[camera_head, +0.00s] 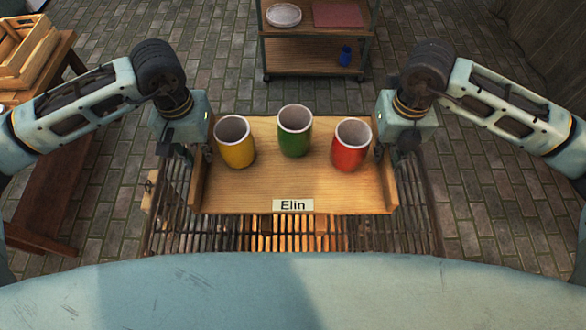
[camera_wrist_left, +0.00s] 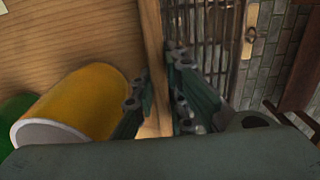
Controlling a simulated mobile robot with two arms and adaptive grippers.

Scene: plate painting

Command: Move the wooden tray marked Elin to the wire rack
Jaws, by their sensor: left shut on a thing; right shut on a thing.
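The wooden tray marked Elin (camera_head: 250,190) is level between my two arms, over the wire rack (camera_head: 425,215). I cannot tell whether it touches the rack. A yellow cup (camera_head: 236,152), a green cup (camera_head: 294,140) and a red cup (camera_head: 350,155) stand upright on it. My left gripper (camera_head: 190,155) is shut on the tray's left side wall; the left wrist view shows its fingers (camera_wrist_left: 160,105) on both sides of that wall, beside the yellow cup (camera_wrist_left: 75,105). My right gripper (camera_head: 385,150) is at the right side wall, its fingers mostly hidden.
A wooden table (camera_head: 45,190) with wooden crates (camera_head: 25,45) stands at the left. A shelf cart (camera_head: 315,50) at the back holds a pale plate (camera_head: 284,15), a reddish mat (camera_head: 338,14) and a blue item (camera_head: 345,55). Brick floor lies open between them.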

